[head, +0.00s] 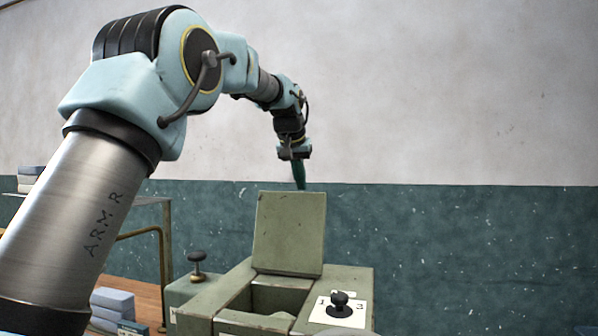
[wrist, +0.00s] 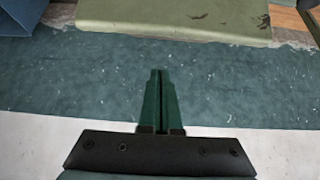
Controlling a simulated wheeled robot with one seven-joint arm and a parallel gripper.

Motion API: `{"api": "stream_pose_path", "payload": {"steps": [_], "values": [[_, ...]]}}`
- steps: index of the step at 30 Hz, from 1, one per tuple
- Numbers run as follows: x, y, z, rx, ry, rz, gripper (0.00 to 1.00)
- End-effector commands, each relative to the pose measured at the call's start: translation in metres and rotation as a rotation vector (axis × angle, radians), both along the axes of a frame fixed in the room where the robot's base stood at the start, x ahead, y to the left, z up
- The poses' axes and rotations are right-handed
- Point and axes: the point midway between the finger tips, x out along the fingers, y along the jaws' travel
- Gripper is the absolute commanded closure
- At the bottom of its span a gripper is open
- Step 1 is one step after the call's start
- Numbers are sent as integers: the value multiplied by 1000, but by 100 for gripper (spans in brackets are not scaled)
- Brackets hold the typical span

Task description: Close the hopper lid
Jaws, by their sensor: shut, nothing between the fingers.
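The hopper lid (head: 290,233) is a flat olive-green panel standing nearly upright at the back of the hopper opening. The hopper (head: 233,289) is an olive-green box, and its opening shows in front of the lid. My gripper (head: 299,186) is shut and empty, pointing down just above the lid's top edge in the head view. The two green fingers (wrist: 160,75) lie together in the wrist view. The lid (wrist: 175,18) appears at the top of that view, with a visible gap between it and the fingertips. The head view does not clearly show the depth between them.
A black knob (head: 339,304) on a numbered white plate is right of the opening. Another dark knob (head: 197,265) stands on the left. Blue-grey blocks (head: 113,304) and a shelf (head: 140,200) are further left. A teal and white wall is behind.

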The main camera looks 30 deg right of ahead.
Motion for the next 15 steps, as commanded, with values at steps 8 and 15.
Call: {"api": "stream_pose_path", "payload": {"steps": [8,15], "values": [[23,-22,-45,3,3,0,100],[0,-1,-39,-1,-1,0,100]]}}
